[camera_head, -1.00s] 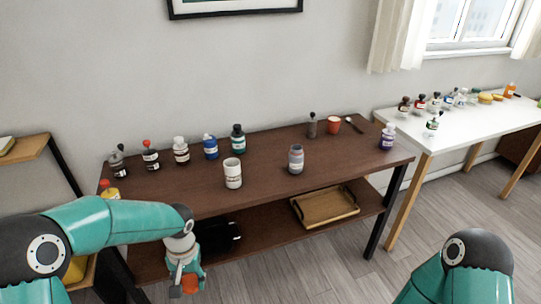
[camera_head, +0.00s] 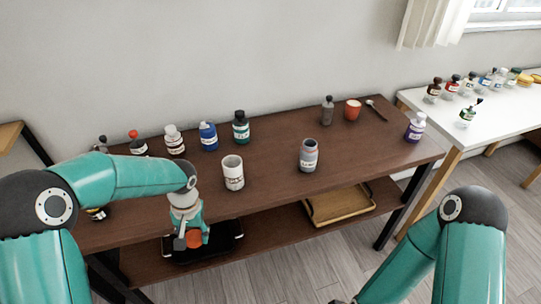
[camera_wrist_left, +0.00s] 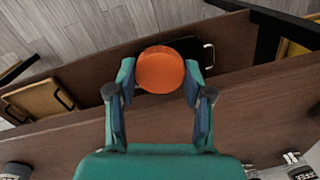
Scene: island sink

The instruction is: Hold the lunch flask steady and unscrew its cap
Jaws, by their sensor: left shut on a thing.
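My left gripper (camera_head: 190,238) is shut on an orange round thing (camera_head: 195,239), which looks like a cap or the top of a small container. In the left wrist view the fingers (camera_wrist_left: 158,95) hold the orange thing (camera_wrist_left: 160,69) from both sides, in front of the brown table's edge. I cannot tell whether anything is below it. A grey labelled jar (camera_head: 309,156) with an open dark mouth stands upright on the table, apart from my grippers. I cannot tell for sure which thing is the lunch flask. My right arm shows at the lower right, its gripper out of view.
The brown table (camera_head: 275,178) also bears a white cup (camera_head: 233,174), an orange cup (camera_head: 353,110), a purple bottle (camera_head: 414,130) and several bottles along the back left. A wooden tray (camera_head: 340,206) and a black tray (camera_head: 222,250) lie on its lower shelf. A white table (camera_head: 510,128) stands right.

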